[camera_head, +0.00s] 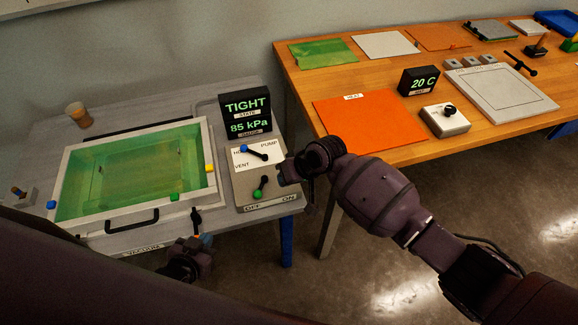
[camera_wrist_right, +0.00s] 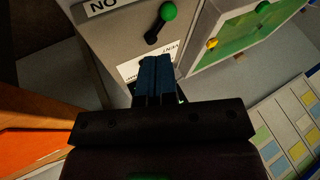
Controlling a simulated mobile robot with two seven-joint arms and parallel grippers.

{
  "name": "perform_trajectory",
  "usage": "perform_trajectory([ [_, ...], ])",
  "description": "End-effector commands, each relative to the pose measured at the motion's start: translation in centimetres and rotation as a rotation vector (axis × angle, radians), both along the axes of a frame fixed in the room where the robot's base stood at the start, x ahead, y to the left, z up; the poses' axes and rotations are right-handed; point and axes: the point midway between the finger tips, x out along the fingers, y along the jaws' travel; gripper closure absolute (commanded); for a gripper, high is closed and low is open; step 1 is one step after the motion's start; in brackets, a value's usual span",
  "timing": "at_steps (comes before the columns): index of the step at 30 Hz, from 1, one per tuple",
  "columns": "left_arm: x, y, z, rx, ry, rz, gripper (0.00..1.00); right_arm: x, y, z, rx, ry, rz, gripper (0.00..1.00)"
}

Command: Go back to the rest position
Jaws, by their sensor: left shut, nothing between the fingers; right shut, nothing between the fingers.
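My right arm reaches in from the right in the head view, with its gripper (camera_head: 284,174) just right of the valve panel. In the right wrist view my right gripper (camera_wrist_right: 156,62) is shut, its fingertips together near the panel's VENT label. My left gripper (camera_head: 196,222) is shut and empty at the front of the bath, low in the head view. The valve panel (camera_head: 242,182) carries a blue-knobbed lever (camera_head: 258,152) and a green-knobbed lever (camera_head: 261,186). The green knob (camera_wrist_right: 168,12) also shows in the right wrist view. I cannot tell if either gripper touches anything.
The resin bath (camera_head: 60,190) with green contents stands on the grey table, with a handle (camera_head: 131,222) in front. A display (camera_head: 246,116) reads TIGHT, 85 kPa. An amber cup (camera_head: 79,116) stands behind. The wooden table (camera_head: 300,88) is right; floor lies between and in front.

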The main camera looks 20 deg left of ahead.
Motion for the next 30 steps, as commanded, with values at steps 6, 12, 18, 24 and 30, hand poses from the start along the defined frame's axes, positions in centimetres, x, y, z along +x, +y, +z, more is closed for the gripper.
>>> perform_trajectory([
  [6, 0.1, 0.0, 0.1, 0.000, -0.002, 0.000, 1.00, 0.0, 0.0, 0.0, 0.000, -0.001, 0.002, 1.00],
  [12, 0.1, 0.0, 0.1, 0.001, -0.001, -0.001, 1.00, 1.2, 0.7, 0.9, 0.043, -0.109, 0.013, 1.00],
  [18, 0.1, 0.1, 0.1, 0.001, -0.001, -0.001, 1.00, 4.4, 1.8, 6.0, 0.145, -0.357, 0.004, 1.00],
  [24, 0.2, 0.0, 0.1, 0.002, -0.005, -0.002, 1.00, 6.7, -0.1, 10.3, 0.259, -0.590, -0.081, 1.00],
  [30, 0.4, 0.0, 0.2, 0.001, -0.012, -0.002, 1.00, 7.4, -4.5, 11.6, 0.311, -0.747, -0.203, 1.00],
])
